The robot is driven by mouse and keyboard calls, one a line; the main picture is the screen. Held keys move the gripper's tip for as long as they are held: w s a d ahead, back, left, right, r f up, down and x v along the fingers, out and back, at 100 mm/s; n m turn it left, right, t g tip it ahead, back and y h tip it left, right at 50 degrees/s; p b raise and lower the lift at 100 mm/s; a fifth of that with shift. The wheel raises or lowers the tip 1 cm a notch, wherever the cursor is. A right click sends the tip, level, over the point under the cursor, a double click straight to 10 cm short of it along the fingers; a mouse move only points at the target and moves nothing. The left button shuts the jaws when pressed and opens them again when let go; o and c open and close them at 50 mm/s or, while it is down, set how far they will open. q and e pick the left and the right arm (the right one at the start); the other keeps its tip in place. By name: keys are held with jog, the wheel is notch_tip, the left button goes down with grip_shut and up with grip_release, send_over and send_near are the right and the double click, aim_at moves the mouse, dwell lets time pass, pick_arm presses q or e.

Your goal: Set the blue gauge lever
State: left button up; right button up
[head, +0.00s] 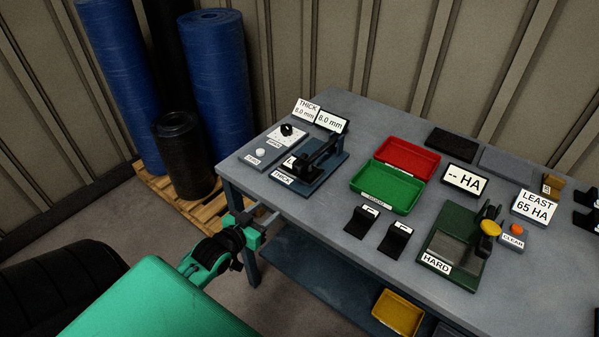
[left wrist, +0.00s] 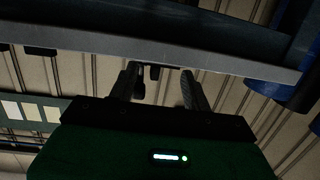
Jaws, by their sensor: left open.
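The blue gauge (head: 307,172), labelled THICK, stands on the left part of the table, with its black lever (head: 318,152) lying across it at a slant. A display reading 8.0 mm (head: 331,121) stands behind it. My left gripper (head: 258,215) is open and empty at the table's front left edge, apart from the gauge and nearer to me. The gauge cannot be made out there. My right gripper is not in view.
A panel with a black knob (head: 289,136) stands left of the gauge. Blue rolls (head: 216,75) stand on a pallet left of the table.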

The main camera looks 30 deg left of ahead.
pick_arm(q)
jog(key=m+t+h, duration=0.1)
jog(key=t, duration=0.1)
send_near(295, 168)
jog(key=s, duration=0.2)
jog(key=w, duration=0.4)
jog(key=w+p, duration=0.1)
jog(key=w, duration=0.4)
jog(key=w+d, duration=0.1)
jog(key=w, duration=0.4)
jog(key=shift+p, duration=0.35)
grip_shut()
